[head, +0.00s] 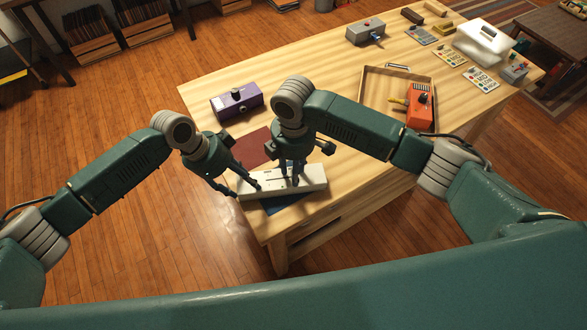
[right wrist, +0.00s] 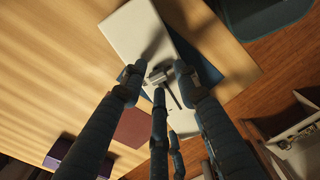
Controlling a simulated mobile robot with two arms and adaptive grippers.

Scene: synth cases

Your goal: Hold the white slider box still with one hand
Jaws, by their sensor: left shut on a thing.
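The white slider box (head: 312,182) lies near the table's front left corner, partly over a dark blue mat. It also shows in the right wrist view (right wrist: 135,30), with a small slider knob (right wrist: 160,75) on top. My left gripper (head: 247,190) is shut on the box's left end. My right gripper (head: 290,180) is over the middle of the box, pointing down. In the right wrist view its fingertips (right wrist: 158,74) are apart, on either side of the knob, with a gap visible. Dark fingers cover part of the box there.
A dark red mat (head: 252,147) and a purple box (head: 236,102) lie behind the slider box. A wooden tray (head: 372,88) with an orange box (head: 420,105) is to the right. A grey box (head: 365,32) and white case (head: 483,42) stand farther back. The table's front edge is close.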

